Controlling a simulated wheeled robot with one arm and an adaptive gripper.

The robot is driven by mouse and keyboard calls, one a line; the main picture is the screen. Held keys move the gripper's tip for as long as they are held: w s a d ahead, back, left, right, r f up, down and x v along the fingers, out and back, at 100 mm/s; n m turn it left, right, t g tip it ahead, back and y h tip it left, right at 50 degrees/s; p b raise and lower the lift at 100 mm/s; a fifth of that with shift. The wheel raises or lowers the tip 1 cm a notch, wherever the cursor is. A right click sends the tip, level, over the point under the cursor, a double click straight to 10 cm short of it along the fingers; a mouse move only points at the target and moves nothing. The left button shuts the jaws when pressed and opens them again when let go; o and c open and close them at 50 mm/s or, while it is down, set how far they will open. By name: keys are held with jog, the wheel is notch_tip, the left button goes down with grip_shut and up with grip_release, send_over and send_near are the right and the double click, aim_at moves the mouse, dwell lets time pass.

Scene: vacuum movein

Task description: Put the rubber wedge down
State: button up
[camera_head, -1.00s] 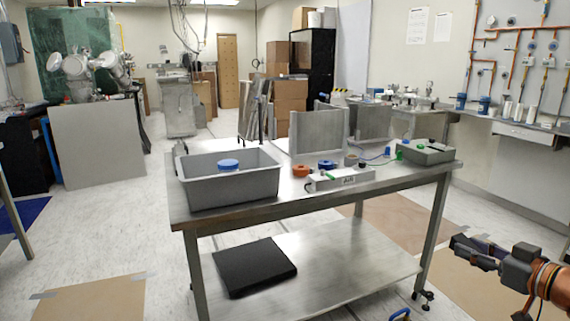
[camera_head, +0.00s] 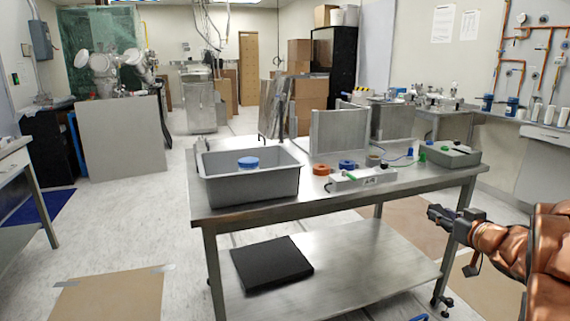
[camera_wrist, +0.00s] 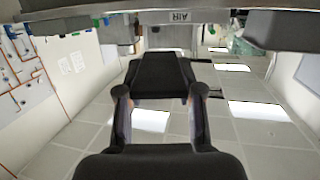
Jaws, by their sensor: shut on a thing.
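My gripper (camera_head: 437,214) is at the right in the head view, in front of the table's right end and pointing left. In the wrist view its two dark fingers (camera_wrist: 160,95) are shut on a dark block, which I take as the rubber wedge (camera_wrist: 159,70). The wedge is held clear of any surface. In the head view it is too small and dark to tell apart from the fingers.
A steel table (camera_head: 260,213) carries a grey bin (camera_head: 250,187) with a blue-lidded jar (camera_head: 248,162), an orange ring (camera_head: 321,170) and a grey box (camera_head: 452,157). A black slab (camera_head: 270,264) lies on the lower shelf. The table's front strip is bare.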

jog(key=w+a+f+h, duration=0.1)
jog(key=w+a+f, duration=0.1)
jog(key=w+a, duration=0.35)
jog(key=w+a+f+m, duration=0.1)
jog(key=w+a, duration=0.2)
jog(key=a, duration=0.6)
jog(key=w+a+f+h, duration=0.1)
jog(key=w+a+f, duration=0.1)
jog(key=w+a, duration=0.45)
notch_tip(320, 180, up, 22)
jog(key=s+p, duration=0.2)
jog(key=p, duration=1.9)
jog(key=s+f+m+h, duration=0.3)
jog(key=s+h, duration=0.1)
jog(key=s, duration=0.6)
jog(key=shift+s+a+m+g+h, duration=0.3)
jog(key=shift+s+a+m, duration=0.1)
jog(key=shift+d, duration=0.15)
